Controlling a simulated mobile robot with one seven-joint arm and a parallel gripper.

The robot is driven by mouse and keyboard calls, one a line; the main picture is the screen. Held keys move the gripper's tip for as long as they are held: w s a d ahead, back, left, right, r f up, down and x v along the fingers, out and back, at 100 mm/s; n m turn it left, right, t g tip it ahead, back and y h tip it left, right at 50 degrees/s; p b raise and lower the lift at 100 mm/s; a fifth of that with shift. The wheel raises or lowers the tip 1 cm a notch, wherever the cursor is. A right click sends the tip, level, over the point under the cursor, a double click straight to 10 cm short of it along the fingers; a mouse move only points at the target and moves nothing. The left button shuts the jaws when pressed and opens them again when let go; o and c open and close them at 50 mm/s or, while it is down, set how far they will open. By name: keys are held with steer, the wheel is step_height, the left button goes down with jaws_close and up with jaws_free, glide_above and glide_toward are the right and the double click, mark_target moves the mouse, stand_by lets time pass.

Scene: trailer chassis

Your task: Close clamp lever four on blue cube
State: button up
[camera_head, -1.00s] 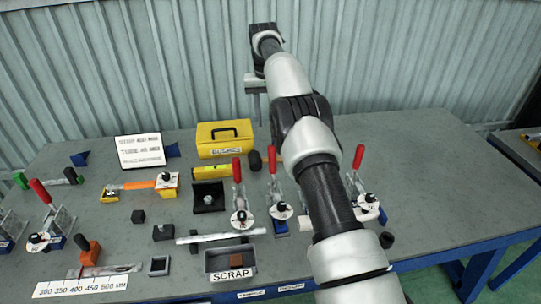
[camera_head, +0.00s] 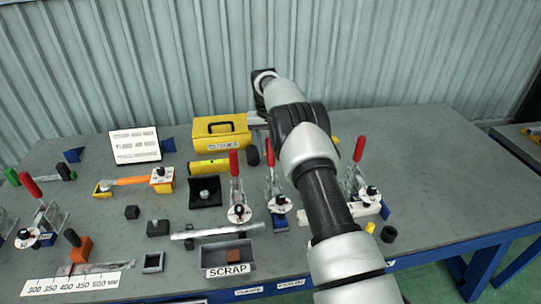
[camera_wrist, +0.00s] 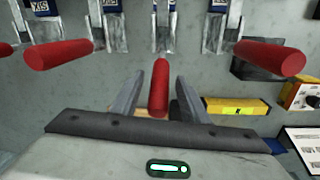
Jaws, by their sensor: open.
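Several toggle clamps with red lever handles stand on the bench. In the head view one handle (camera_head: 234,163) stands upright, with another (camera_head: 269,153) to its right and a third (camera_head: 359,148) beyond my arm. A blue block (camera_head: 280,219) is at the foot of the middle clamp. In the wrist view my gripper (camera_wrist: 160,82) is open, with its fingers on either side of the central red handle, apart from it as far as I can tell. Handles also show to its left (camera_wrist: 58,52) and right (camera_wrist: 270,57). I cannot read which clamp is four. My arm hides part of the row.
A yellow case (camera_head: 221,135) and yellow level (camera_head: 209,166) lie left of my arm. A scrap tray (camera_head: 229,256) is at the front edge. Another red-handled clamp (camera_head: 30,185) is far left. The bench's right side (camera_head: 440,170) is mostly clear.

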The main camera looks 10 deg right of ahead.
steer(key=shift+f, duration=1.05)
jaws_close()
